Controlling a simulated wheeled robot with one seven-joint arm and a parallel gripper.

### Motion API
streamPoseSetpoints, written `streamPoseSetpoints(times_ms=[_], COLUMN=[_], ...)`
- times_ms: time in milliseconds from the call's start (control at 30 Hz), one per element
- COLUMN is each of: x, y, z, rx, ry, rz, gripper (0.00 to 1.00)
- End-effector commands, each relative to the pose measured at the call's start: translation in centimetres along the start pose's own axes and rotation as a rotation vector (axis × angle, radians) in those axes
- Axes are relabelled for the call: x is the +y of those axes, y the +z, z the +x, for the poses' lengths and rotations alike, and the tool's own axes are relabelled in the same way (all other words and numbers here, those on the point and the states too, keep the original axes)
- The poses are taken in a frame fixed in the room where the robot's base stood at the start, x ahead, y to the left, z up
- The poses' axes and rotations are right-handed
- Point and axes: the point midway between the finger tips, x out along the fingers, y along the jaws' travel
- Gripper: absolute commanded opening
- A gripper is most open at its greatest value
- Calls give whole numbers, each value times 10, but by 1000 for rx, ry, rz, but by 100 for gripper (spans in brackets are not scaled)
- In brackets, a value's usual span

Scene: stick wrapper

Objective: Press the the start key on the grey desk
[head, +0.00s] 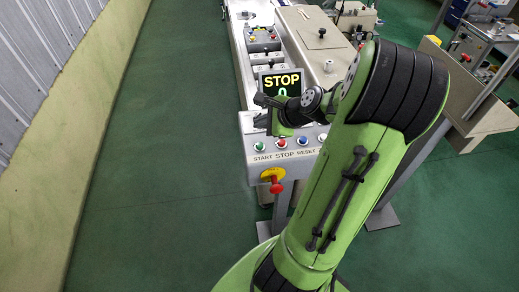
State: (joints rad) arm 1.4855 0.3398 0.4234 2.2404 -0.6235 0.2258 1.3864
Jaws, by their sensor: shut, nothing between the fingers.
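The start key is a green button (260,146) at the left of a row on the grey desk (244,124), above the printed word START. The red stop button (281,143) and the blue reset button (302,140) sit to its right. My gripper (262,101) is small and dark in the head view, shut and empty. It shows above the button row in the picture, in front of the lower part of the display, apart from the green key as far as I can tell. The fingertips are hard to make out.
A display (281,80) reading STOP and 0 stands behind the buttons. A red emergency knob (276,188) on a yellow plate juts from the desk front. Machinery extends behind. The green floor (150,170) on the left is clear up to the wall.

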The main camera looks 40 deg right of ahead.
Motion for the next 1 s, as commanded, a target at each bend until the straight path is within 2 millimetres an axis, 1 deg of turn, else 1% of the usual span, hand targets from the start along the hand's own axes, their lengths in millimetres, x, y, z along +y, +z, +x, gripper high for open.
streamPoseSetpoints(times_ms=[33, 300, 367, 1000], x=[8, 25, 28, 28], y=[-8, -25, -27, -27], z=[11, 35, 38, 38], rx=[0, -1, -1, 0], ry=[0, 1, 1, 0], rz=[-1, 0, -1, -1], gripper=[0, 0, 0, 0])
